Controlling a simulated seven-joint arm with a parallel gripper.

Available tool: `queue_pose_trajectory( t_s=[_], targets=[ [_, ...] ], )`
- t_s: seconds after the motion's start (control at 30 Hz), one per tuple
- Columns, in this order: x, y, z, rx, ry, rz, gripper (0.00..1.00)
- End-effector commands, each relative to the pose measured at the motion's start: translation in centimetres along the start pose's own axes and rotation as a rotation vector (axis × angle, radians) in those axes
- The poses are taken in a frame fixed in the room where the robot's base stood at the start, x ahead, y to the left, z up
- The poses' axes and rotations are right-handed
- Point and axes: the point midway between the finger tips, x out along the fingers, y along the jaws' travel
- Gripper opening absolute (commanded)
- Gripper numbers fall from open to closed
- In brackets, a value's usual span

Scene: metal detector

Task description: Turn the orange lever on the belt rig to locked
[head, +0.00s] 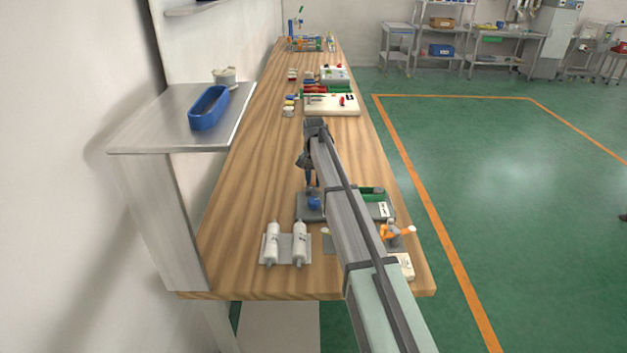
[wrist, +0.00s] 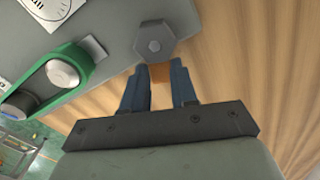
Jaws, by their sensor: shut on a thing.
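The belt rig (head: 304,211) is a grey plate at the near part of the wooden bench, partly hidden behind my arm. Its green belt (wrist: 68,58) around round pulleys shows in the wrist view. A grey hexagonal hub (wrist: 155,44) stands at the plate's edge. The orange lever (wrist: 160,73) shows as a small patch just below the hub, between my fingers; the rest of it is hidden. My gripper (wrist: 159,88) is shut on the lever, one blue-grey finger on each side. In the head view my gripper (head: 314,203) is low over the rig's left end, and the lever cannot be made out.
Two white bottles (head: 272,243) lie on a grey holder left of the rig. An orange and white item (head: 393,230) and a white block (head: 405,265) are near the right edge. A cream board (head: 330,106) stands farther back. A shelf (head: 165,128) holds a blue tray (head: 209,108).

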Motion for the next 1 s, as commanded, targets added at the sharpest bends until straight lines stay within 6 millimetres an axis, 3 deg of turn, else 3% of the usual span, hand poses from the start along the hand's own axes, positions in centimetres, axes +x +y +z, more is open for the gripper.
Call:
queue_pose_trajectory(
  t_s=[0.13,0.53,1.0],
  targets=[
    [0.0,0.0,0.0,0.0,0.0,0.0,0.0],
    [0.0,0.2,0.0,0.071,-0.001,0.0,0.0],
    [0.0,1.5,0.4,0.462,-0.001,0.0,0.0]
  ],
)
